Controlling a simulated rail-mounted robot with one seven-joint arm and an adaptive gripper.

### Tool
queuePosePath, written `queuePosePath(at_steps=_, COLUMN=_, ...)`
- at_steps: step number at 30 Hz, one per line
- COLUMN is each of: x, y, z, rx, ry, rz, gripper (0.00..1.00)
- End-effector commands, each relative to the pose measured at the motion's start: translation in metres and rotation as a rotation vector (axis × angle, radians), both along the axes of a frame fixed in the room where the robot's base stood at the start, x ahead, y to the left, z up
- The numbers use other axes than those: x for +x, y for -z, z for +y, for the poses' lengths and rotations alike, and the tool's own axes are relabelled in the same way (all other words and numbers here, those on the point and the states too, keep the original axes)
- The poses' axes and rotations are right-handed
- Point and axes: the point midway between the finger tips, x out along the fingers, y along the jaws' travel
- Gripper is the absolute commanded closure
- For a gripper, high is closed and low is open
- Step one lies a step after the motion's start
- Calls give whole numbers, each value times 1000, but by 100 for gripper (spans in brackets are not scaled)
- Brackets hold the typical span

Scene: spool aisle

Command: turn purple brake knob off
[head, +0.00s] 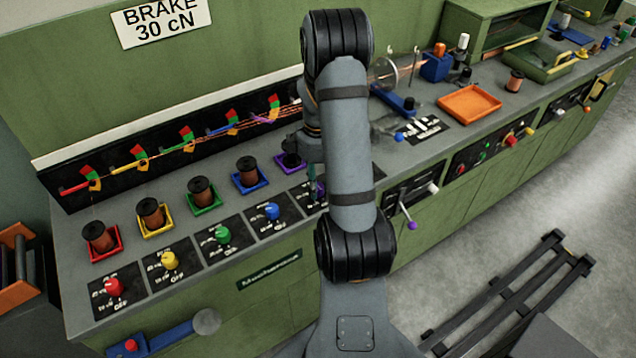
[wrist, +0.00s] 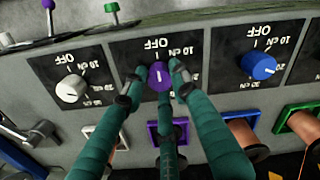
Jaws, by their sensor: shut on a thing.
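The purple brake knob (wrist: 159,76) sits on a black dial plate (wrist: 130,52) in the wrist view, with OFF printed above it and cN marks beside it. A short pale line shows on the knob's face and seems to run up toward the OFF side, though it is small.
In the wrist view, the blue knob (wrist: 258,66) is on the right and the white knob (wrist: 70,88) on the left. The head view shows red (head: 114,287), yellow (head: 170,260) and green (head: 222,236) knobs, with spools in trays behind. A purple-tipped lever (head: 411,225) juts from the front.

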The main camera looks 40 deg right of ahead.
Motion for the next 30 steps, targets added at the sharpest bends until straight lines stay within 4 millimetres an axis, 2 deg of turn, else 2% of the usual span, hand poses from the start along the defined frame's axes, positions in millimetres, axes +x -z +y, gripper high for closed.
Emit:
queuePosePath(at_steps=7, x=0, y=0, z=0, rx=-1, ry=-3, rz=0, gripper=99)
queuePosePath(at_steps=8, x=0, y=0, z=0, rx=-1, ry=-3, rz=0, gripper=72)
queuePosePath(at_steps=17, x=0, y=0, z=0, rx=0, ry=-1, rz=0, gripper=54)
queuePosePath(at_steps=26, x=0, y=-1, z=0, rx=-1, ry=0, rz=0, gripper=54)
queuePosePath(at_steps=30, x=2, y=-15, z=-1, rx=-3, ry=0, rz=-5, gripper=54)
